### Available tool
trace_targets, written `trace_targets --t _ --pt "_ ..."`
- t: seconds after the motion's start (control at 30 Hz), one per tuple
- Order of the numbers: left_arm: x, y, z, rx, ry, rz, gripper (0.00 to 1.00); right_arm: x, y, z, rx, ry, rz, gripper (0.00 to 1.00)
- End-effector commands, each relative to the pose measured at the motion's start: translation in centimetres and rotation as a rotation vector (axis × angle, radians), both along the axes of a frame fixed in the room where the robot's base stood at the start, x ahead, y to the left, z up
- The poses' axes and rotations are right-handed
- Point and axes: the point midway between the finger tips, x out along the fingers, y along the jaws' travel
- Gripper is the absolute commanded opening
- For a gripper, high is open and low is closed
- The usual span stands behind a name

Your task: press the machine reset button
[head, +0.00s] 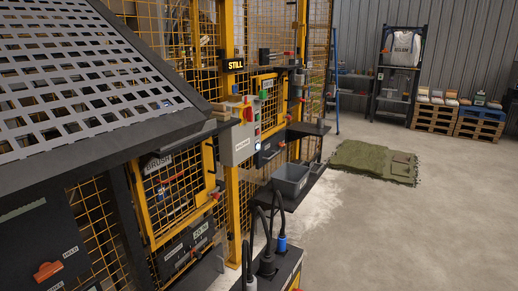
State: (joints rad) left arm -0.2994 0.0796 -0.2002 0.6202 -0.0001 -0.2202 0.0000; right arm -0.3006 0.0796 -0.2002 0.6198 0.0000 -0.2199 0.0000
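A grey control box (238,146) is mounted on a yellow post of the machine's fence, left of the picture's middle. It has a white label on its front and a red knob (248,114) near its top. A column of small lit or coloured buttons (257,118) runs along its right side. Their lettering is too small to read, so I cannot tell which one is the reset button. A sign above the box (234,65) reads "STILL" in lit letters. Neither of my grippers is in view.
A sloping perforated metal sheet (75,75) fills the upper left. A grey bin (291,180) sits on a dark shelf below and right of the box. A green mat (374,160) lies on open concrete floor; pallets (435,117) stand behind.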

Motion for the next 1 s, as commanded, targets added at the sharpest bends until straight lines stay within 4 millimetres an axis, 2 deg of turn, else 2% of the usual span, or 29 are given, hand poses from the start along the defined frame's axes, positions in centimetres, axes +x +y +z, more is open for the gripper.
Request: trace_targets --t 0.03,0.17,1.0 --pt "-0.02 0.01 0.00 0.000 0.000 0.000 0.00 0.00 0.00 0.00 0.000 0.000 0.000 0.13" --pt "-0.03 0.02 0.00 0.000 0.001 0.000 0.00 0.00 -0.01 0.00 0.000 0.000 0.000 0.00" --pt "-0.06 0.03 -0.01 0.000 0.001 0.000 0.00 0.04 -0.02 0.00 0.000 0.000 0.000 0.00"
